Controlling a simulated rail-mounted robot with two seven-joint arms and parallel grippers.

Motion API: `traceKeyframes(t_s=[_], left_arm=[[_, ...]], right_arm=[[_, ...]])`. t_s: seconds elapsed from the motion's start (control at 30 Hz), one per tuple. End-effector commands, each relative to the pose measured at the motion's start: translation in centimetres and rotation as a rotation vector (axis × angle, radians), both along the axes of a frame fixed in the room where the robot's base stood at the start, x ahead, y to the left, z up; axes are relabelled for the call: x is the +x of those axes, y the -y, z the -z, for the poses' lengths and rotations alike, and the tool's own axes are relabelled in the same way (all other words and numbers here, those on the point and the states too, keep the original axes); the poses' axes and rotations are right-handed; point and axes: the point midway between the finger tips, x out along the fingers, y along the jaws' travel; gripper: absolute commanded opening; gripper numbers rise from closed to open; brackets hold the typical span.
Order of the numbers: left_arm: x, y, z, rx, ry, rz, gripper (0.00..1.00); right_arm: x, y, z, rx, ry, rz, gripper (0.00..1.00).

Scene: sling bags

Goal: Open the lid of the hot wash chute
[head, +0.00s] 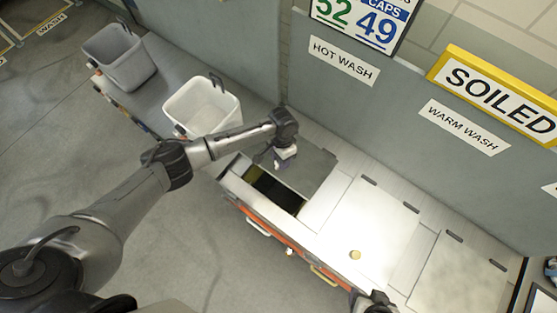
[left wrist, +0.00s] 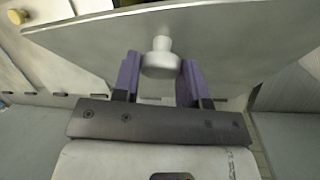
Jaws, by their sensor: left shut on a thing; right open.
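The hot wash lid (head: 312,170) is a grey panel below the HOT WASH sign (head: 343,61). It stands raised, and the dark chute opening (head: 272,190) shows in front of it. My left gripper (head: 284,158) is at the lid. In the left wrist view, my left gripper (left wrist: 160,78) has its purple fingers on both sides of the pale round knob (left wrist: 160,58) and is shut on it. The tilted lid (left wrist: 235,35) spreads behind the knob. My right gripper (head: 372,301) is at the bottom edge, partly cut off, open and apart from the hot wash lid.
The warm wash lid (head: 365,220) to the right is closed, with a yellow knob (head: 355,254). Another closed lid (head: 455,275) lies further right. A white bin (head: 202,106) and a grey bin (head: 120,57) stand at the upper left. The wall (head: 400,110) rises close behind the chutes.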

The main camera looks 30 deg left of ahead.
Motion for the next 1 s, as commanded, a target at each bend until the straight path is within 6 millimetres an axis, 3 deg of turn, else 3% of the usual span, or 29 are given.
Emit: traceKeyframes(t_s=[0.33, 0.37, 0.6, 0.87, 1.0], left_arm=[[0.1, 0.1, -0.1, 0.0, 0.0, 0.0, 0.0], [0.1, 0.1, -0.1, 0.0, 0.0, 0.0, 0.41], [0.0, 0.0, 0.0, 0.0, -0.001, 0.0, 0.64], [0.1, 0.0, -0.1, 0.001, 0.0, -0.001, 0.64], [0.5, -0.2, -1.2, 0.0, 0.001, 0.001, 0.64]], right_arm=[[0.0, -0.2, 0.0, 0.007, 0.0, 0.004, 0.69], [0.0, -0.2, 0.0, 0.007, 0.0, 0.004, 0.69], [0.0, -0.2, 0.0, 0.005, -0.001, 0.004, 0.69], [0.0, 0.0, 0.1, 0.0, -0.001, -0.001, 0.69], [0.0, 0.1, 0.3, -0.005, 0.0, -0.003, 0.69]])
